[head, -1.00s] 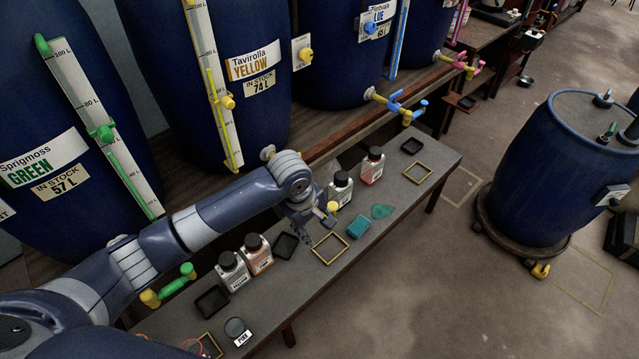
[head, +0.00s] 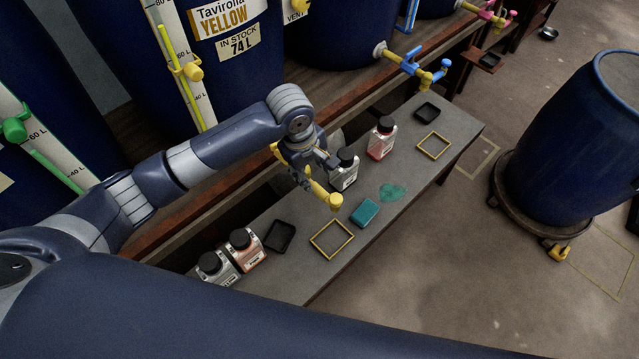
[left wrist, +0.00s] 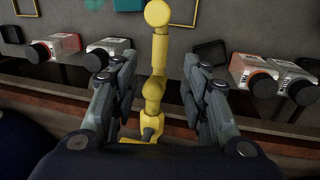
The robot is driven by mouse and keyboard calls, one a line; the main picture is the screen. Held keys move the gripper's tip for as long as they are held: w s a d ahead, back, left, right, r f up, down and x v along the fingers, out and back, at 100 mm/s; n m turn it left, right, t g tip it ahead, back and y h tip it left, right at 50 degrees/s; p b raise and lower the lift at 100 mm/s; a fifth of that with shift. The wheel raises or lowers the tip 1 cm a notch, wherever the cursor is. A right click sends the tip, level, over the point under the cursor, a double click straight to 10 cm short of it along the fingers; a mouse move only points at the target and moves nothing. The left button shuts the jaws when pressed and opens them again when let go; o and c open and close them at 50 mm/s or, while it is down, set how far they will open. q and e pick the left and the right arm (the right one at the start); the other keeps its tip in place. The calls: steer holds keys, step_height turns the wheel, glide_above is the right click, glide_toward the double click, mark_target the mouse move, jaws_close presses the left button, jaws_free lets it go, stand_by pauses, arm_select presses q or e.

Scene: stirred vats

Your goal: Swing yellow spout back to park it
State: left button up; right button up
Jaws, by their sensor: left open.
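The yellow spout (head: 324,193) sticks out over the bench, its round knob end nearest, below the blue vat labelled Tavirolla Yellow (head: 262,75). My left gripper (head: 312,170) is at the spout and hides part of it. In the left wrist view the spout (left wrist: 159,50) runs between the two fingers of my left gripper (left wrist: 160,76). The fingers are apart, one on each side, with visible gaps to the spout. My right gripper is not in view.
The grey bench (head: 300,285) carries a yellow square frame (head: 313,246), a teal sponge (head: 365,212), a black tray (head: 279,236) and several bottles. A dark-capped bottle (head: 345,176) stands close to my left gripper. Another blue drum (head: 575,140) stands on the floor at right.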

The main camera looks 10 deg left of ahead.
mark_target(320, 191)
arm_select(q)
steer(key=f, duration=0.3)
steer(key=w+f, duration=0.1)
steer(key=f, duration=0.3)
steer(key=d+f, duration=0.1)
steer(key=f, duration=0.2)
steer(key=shift+w+f, duration=0.3)
steer(key=shift+w, duration=0.05)
